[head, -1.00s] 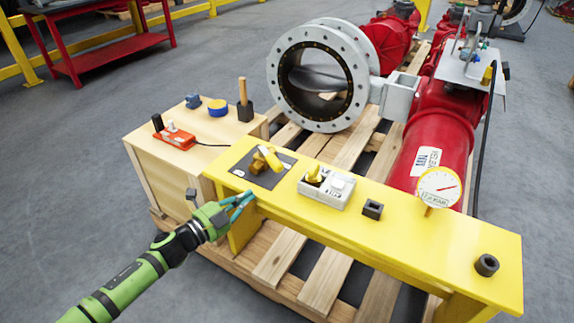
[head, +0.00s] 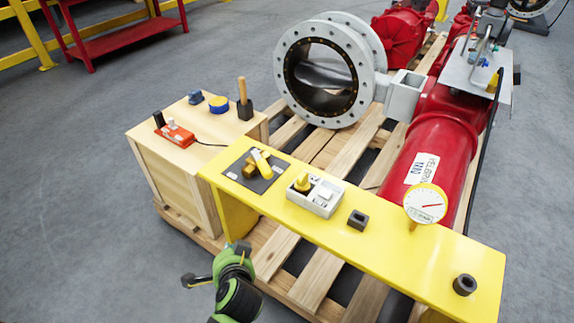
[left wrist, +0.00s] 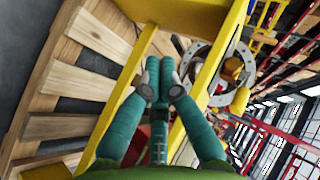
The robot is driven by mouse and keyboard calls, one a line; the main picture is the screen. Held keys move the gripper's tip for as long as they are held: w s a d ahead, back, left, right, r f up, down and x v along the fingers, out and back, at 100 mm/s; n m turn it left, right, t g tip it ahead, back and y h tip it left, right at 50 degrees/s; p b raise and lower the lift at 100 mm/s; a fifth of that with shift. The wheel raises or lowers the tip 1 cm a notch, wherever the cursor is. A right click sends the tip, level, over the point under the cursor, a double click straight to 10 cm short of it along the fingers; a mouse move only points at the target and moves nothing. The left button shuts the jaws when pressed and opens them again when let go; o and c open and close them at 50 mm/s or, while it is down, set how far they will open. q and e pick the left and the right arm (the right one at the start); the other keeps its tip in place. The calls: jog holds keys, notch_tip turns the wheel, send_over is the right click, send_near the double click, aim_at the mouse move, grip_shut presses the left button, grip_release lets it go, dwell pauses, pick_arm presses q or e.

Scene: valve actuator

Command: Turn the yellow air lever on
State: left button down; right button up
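The yellow air lever (head: 263,164) sits on a brass-coloured valve on a dark plate (head: 240,172) at the left end of the yellow bench (head: 385,238). Its handle slants across the valve, with its lower end towards the front. My left gripper (head: 240,248) is low in front of the bench's left end, apart from the lever; its fingers are mostly hidden in the head view. In the left wrist view its teal fingers (left wrist: 159,84) come together at the tips with nothing seen between them. My right gripper is not in view.
A white switch box (head: 316,194), a black square socket (head: 358,219) and a pressure gauge (head: 425,204) stand along the bench. A wooden crate (head: 170,188) is to the left. A large flange valve (head: 323,80) and red actuator (head: 436,150) stand on the pallet behind.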

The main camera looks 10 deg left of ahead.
aim_at(261, 163)
pick_arm(q)
jog(key=w+d+r+m+t, duration=0.2)
jog(key=w+d+m, duration=0.1)
jog(key=w+d+r+m+t, duration=0.2)
jog(key=w+d+r+m, duration=0.1)
jog(key=w, duration=0.1)
jog(key=w+d+r+m+t, duration=0.2)
jog(key=w+d+r+m, duration=0.1)
jog(key=w+d, duration=0.1)
jog(key=shift+w+r+m+t+y, duration=0.15)
jog(key=shift+m+t+y, duration=0.15)
jog(key=shift+t, duration=0.1)
jog(key=shift+w+d+r, duration=0.1)
jog(key=shift+w+d, duration=0.05)
jog(key=shift+w, duration=0.15)
jog(key=b+x, duration=0.1)
jog(key=x, duration=0.7)
jog(key=shift+w+b, duration=0.3)
jog(key=shift+w, duration=0.1)
jog(key=shift+w+a, duration=0.25)
jog(key=shift+w, duration=0.1)
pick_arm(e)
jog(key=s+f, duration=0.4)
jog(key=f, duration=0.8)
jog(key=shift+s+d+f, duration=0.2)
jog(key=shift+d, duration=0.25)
